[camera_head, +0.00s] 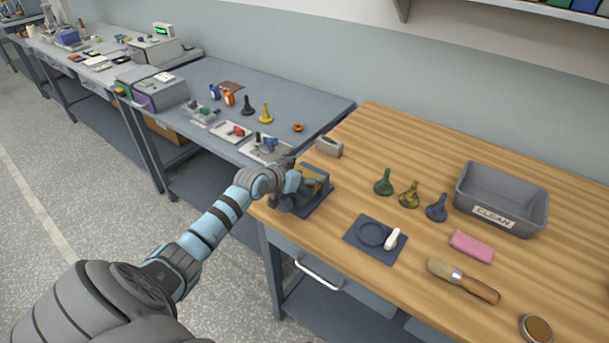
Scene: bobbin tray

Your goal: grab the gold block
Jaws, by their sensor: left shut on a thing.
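My left arm reaches in from the lower left, and my left gripper (297,190) is at the front left corner of the wooden table. It is shut on a small gold block (313,176), which is mostly hidden by the gripper. The block shows only as a yellowish patch over a dark blue tray (320,202). I cannot tell whether the block touches the tray. My right gripper is not in view.
On the wooden table (400,150) are a grey block (329,147), several funnel-shaped pieces (383,182), a blue mat (367,257), a pink block (471,246), a brush (463,280) and a grey bin marked CLEAN (541,215). A grey bench (290,105) with small parts adjoins at left.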

